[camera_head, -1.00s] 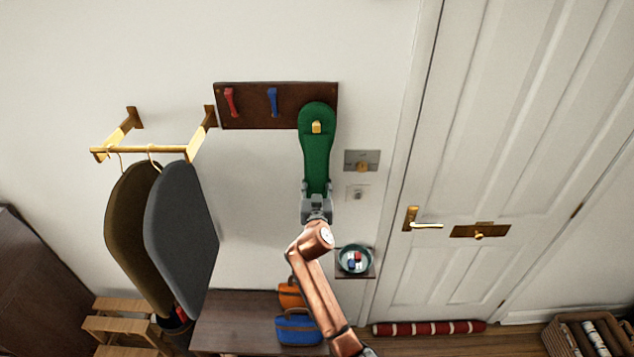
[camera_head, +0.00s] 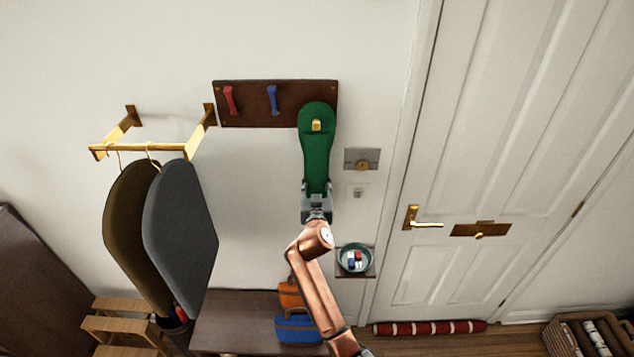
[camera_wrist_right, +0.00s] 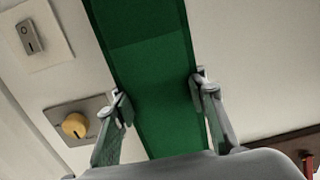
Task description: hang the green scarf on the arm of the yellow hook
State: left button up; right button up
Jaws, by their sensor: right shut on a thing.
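The green scarf (camera_head: 316,160) hangs as a long strip in front of the right end of the dark hook board. The yellow hook (camera_head: 316,125) shows only as a small tip in front of the scarf's upper part, with green all around it. The rest of its arm is hidden. My right gripper (camera_head: 317,192) is at the scarf's lower part, well below the hook, and is shut on it. In the right wrist view the green scarf (camera_wrist_right: 155,75) runs between the two fingers of my right gripper (camera_wrist_right: 160,95). My left gripper is not in view.
A red hook (camera_head: 230,100) and a blue hook (camera_head: 272,99) are on the board (camera_head: 250,114) to the left. Coats (camera_head: 180,235) hang from a rail at left.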

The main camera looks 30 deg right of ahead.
jog(key=o, duration=1.5)
jog(key=shift+c, duration=0.2)
notch_tip(320, 180, down, 11)
jog(key=b, duration=0.9)
jog(key=shift+r, duration=0.2)
notch_tip(320, 180, down, 10)
jog(key=b, duration=0.8)
jog(key=shift+b, duration=0.3)
jog(key=shift+r, duration=0.1)
